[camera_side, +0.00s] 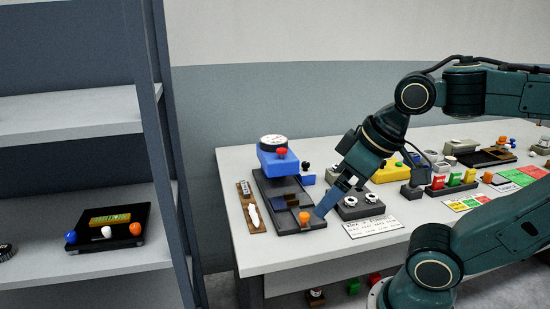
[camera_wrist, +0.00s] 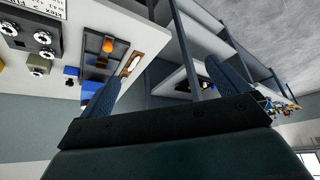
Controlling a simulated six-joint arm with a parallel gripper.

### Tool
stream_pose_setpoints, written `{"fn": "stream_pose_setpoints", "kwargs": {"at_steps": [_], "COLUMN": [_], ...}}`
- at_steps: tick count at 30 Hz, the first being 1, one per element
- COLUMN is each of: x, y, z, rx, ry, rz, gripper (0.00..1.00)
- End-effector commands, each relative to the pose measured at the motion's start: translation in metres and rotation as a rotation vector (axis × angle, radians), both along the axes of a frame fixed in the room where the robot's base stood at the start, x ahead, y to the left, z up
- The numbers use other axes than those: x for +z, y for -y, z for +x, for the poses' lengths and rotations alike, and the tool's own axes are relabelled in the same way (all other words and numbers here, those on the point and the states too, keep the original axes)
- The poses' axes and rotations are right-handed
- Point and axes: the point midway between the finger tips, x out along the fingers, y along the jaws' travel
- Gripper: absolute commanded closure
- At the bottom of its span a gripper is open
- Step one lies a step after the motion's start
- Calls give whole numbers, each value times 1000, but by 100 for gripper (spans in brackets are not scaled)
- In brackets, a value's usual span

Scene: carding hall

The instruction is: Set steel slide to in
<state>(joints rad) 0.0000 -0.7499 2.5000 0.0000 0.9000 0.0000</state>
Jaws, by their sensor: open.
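The frame also shows in the wrist view (camera_wrist: 86,58), with the orange knob (camera_wrist: 107,45). My gripper (camera_side: 322,209) is low beside the orange knob, to its right in the side view; I cannot tell whether it touches. In the wrist view my gripper (camera_wrist: 164,72) has its two blue fingers wide apart with nothing between them.
A blue block (camera_side: 277,163) with a round gauge stands at the frame's back. A wooden strip (camera_side: 251,210) lies left of it. A dark box with round dials (camera_side: 360,204) and a printed card (camera_side: 372,227) are to the right. A shelf (camera_side: 80,250) stands left.

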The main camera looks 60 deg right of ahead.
Motion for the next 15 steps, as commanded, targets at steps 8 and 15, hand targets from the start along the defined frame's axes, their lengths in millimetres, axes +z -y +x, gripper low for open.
{"fn": "stream_pose_setpoints", "kwargs": {"at_steps": [8, 15], "x": [1, 3], "y": [2, 15], "z": [4, 24], "rx": [-34, -211], "ry": [-12, -72], "rz": [11, 69], "gripper": [47, 52]}}
